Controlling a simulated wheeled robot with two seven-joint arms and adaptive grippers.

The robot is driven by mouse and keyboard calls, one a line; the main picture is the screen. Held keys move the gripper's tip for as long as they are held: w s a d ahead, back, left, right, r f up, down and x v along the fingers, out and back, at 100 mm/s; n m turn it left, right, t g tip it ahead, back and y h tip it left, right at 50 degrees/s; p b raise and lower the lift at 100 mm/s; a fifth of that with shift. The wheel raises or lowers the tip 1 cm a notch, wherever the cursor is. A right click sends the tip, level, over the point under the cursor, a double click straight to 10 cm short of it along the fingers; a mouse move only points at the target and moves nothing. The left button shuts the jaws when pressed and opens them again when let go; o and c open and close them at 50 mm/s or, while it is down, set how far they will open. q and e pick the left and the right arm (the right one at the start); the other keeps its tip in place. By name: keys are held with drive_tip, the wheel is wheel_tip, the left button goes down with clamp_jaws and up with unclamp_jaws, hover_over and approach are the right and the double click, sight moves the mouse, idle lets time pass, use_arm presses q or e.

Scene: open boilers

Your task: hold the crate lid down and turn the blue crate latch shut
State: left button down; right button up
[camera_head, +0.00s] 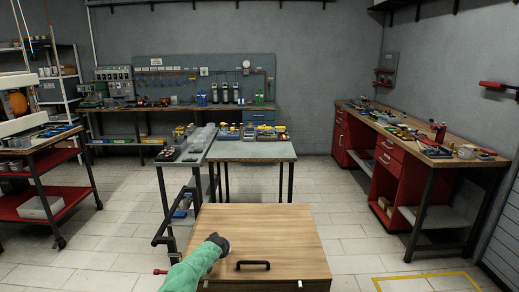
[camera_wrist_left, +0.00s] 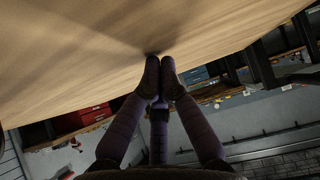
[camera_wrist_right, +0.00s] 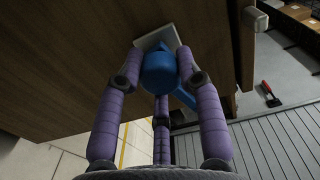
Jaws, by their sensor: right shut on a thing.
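The wooden crate lid (camera_head: 285,222) lies flat on the crate at the bottom middle of the head view, with a black handle (camera_head: 252,265) near its front edge. My left gripper (camera_head: 221,243) is on the left part of the lid. In the left wrist view its fingertips (camera_wrist_left: 160,60) are together and touch or nearly touch the wooden surface (camera_wrist_left: 100,55). In the right wrist view the blue latch (camera_wrist_right: 184,95) sits on a pale plate (camera_wrist_right: 160,36) on the brown crate wall (camera_wrist_right: 70,85). My right gripper (camera_wrist_right: 158,62) has its fingers closed around the latch's round blue part. The head view does not show the right gripper.
A grey-topped table (camera_head: 252,151) stands behind the crate. A red workbench (camera_head: 405,165) is at the right and a red-shelved cart (camera_head: 40,195) at the left. The tiled floor right of the crate is clear. A red-handled object (camera_wrist_right: 268,93) shows beyond the crate in the right wrist view.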

use_arm(q)
drive_tip(key=shift+f, duration=0.25)
use_arm(e)
drive_tip(key=n, duration=0.3)
drive_tip(key=shift+n, duration=0.3)
drive_tip(key=n, duration=0.4)
drive_tip(key=shift+w, duration=0.1)
use_arm(q)
drive_tip(key=shift+s, duration=0.1)
use_arm(e)
drive_tip(key=n, duration=0.7)
drive_tip(key=o, duration=1.2)
drive_tip(key=s, duration=1)
use_arm(q)
drive_tip(key=shift+r, duration=0.15)
